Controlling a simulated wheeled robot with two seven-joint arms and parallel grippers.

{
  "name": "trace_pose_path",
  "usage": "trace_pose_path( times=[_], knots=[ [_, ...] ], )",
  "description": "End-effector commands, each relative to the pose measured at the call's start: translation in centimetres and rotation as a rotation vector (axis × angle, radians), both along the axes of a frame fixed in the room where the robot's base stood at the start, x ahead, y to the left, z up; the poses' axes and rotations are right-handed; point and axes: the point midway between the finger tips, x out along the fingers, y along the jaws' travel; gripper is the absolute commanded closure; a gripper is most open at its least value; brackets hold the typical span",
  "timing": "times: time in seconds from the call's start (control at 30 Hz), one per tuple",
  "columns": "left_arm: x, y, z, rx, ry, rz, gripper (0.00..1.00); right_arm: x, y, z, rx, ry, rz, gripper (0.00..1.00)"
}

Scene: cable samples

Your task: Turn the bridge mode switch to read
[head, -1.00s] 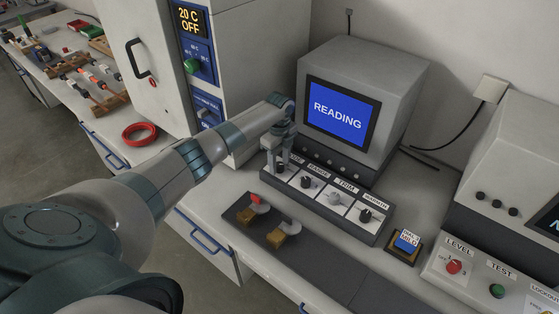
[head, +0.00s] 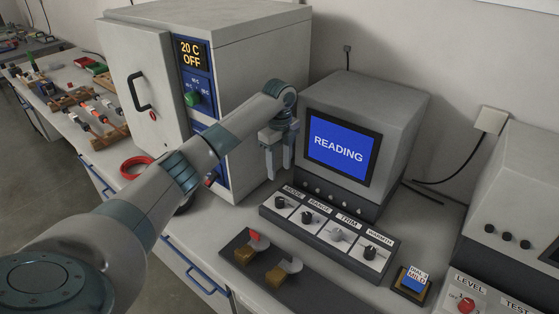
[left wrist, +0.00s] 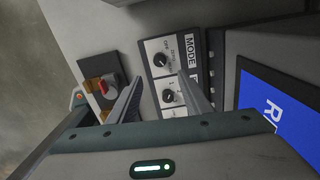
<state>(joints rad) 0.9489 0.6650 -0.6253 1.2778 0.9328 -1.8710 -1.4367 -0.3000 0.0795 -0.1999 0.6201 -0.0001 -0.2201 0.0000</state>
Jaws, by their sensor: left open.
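The bridge has a blue screen (head: 338,149) that reads "READING". Its control strip (head: 345,262) carries knobs labelled MODE, RANGE, TRIM and WARMTH. The mode switch (head: 281,202) is a black knob at the left end; it also shows in the left wrist view (left wrist: 161,60), with "OFF" printed beside it, other markings too small to read. My left gripper (head: 279,175) is open and empty, pointing down above and behind the left end of the strip. In the left wrist view its fingers (left wrist: 160,95) spread below the mode knob, with the range knob (left wrist: 168,97) between them. My right gripper is out of view.
A clamp fixture with red and brass parts (head: 265,258) lies on a dark mat in front. The oven (head: 210,60) stands left, close to my left arm. A small blue-labelled sample block (head: 412,280) sits right of the strip. A red cable coil (head: 135,167) lies left.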

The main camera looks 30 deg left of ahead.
Motion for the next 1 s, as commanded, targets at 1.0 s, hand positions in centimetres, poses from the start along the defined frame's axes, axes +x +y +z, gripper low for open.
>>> trace_pose_path(
  times=[1.0],
  knots=[
    [0.0, 0.0, 3.4, 0.000, 0.000, -0.001, 0.55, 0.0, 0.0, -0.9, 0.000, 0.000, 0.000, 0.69]
  ],
)
